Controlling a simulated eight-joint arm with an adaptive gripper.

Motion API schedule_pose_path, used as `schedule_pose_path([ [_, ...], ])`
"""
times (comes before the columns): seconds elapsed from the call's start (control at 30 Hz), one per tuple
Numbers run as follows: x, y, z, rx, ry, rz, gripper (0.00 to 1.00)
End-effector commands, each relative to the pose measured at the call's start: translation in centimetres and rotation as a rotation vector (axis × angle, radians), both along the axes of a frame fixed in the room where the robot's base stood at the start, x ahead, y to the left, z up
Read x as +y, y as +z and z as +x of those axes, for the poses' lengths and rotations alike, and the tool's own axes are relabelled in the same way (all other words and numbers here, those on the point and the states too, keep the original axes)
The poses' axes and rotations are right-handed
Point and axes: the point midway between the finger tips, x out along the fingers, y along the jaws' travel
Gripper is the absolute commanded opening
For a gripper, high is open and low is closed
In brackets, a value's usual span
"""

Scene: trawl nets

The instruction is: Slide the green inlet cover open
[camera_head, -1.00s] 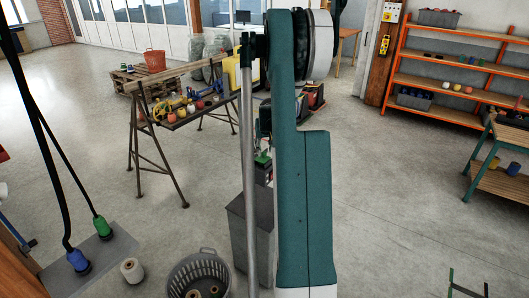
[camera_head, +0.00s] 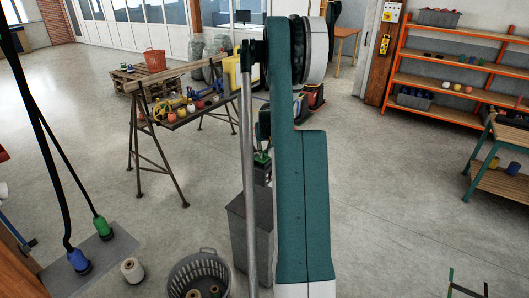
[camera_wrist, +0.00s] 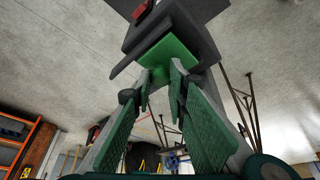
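The green inlet cover (camera_wrist: 172,48) is a flat green plate in the upper middle of the wrist view, against a dark grey housing (camera_wrist: 190,32). My gripper (camera_wrist: 161,77) has its two green-padded fingers apart, with a gap between the tips. The tips overlap the cover's near edge in the picture; I cannot tell whether they touch it. In the head view a small patch of green (camera_head: 262,159), probably the cover, shows left of my arm above a grey box-shaped stand (camera_head: 240,232). My arm hides most of the housing there.
A grey basket (camera_head: 198,274) and a white spool (camera_head: 132,270) stand on the floor at lower left. A trestle bench (camera_head: 150,130) with floats is behind. Orange shelves (camera_head: 445,85) and a workbench (camera_head: 503,182) stand at right. Open floor lies between.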

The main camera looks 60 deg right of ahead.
Motion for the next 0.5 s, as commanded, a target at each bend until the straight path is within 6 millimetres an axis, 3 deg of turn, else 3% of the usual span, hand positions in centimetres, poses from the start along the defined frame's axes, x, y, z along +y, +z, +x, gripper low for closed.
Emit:
schedule_pose_path([
  [0.23, -1.2, -0.1, 0.0, 0.0, -0.001, 0.0, 0.0],
  [0.5, -6.0, -0.2, 0.0, 0.0, -0.002, 0.0, 0.0],
])
